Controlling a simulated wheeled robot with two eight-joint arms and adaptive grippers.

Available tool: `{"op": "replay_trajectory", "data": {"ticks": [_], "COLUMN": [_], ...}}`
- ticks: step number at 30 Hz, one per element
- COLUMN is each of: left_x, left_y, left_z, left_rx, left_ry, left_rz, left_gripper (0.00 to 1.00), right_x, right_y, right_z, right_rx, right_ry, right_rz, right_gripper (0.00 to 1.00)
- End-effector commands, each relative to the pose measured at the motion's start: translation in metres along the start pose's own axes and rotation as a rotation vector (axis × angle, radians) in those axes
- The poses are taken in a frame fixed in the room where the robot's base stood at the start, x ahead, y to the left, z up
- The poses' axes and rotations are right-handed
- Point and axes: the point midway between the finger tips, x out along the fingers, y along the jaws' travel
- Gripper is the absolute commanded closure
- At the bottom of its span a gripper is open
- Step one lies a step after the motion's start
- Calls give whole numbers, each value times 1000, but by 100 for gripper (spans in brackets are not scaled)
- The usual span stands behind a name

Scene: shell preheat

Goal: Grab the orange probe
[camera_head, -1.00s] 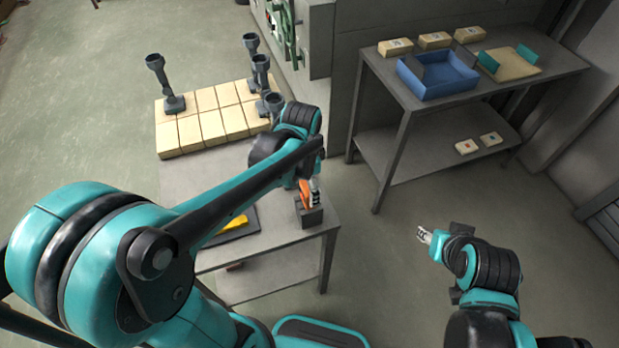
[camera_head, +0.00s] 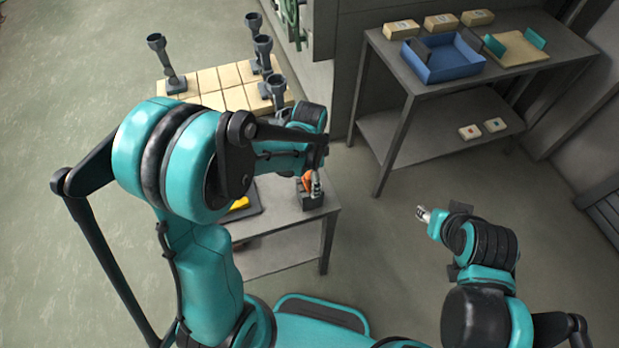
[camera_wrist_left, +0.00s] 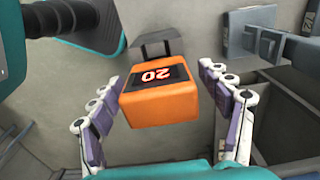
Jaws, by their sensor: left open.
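The orange probe (camera_head: 307,183) is at the dark holder (camera_head: 311,201) on the grey table's right end in the head view, partly hidden by my left gripper (camera_head: 316,184). In the left wrist view the probe (camera_wrist_left: 160,108) is a blocky orange body with a dark display reading 20. My left gripper (camera_wrist_left: 160,76) is open there, with one finger on each side of the probe and visible gaps between. My right gripper (camera_head: 424,215) is over the floor at the right, away from the probe; its jaws are too small to read.
The grey table (camera_head: 275,260) carries a dark tray with a yellow item (camera_head: 240,203), partly behind my left arm. Pale blocks (camera_head: 208,80) with several dark cup-topped stands are behind. A bench with a blue bin (camera_head: 442,62) stands at the back right. The floor between is clear.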

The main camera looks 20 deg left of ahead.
Motion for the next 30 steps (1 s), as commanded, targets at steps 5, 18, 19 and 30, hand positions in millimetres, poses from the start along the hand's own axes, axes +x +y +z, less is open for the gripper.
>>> {"op": "replay_trajectory", "data": {"ticks": [5, 18, 19, 30], "left_x": [0, -3, -5, -74], "left_y": [0, 0, 0, 0], "left_z": [0, 0, 0, 0], "left_rx": [0, 0, 0, 0], "left_ry": [0, 0, 0, 0], "left_rz": [0, 0, 0, 0], "left_gripper": [46, 81, 81, 81], "right_x": [0, -1, -1, -12], "right_y": [0, 0, 0, 0], "right_z": [0, 0, -1, -9], "right_rx": [0, 0, 0, 0], "right_ry": [0, 0, 0, 0], "right_rz": [0, 0, 0, 0], "right_gripper": [60, 60, 60, 60]}}
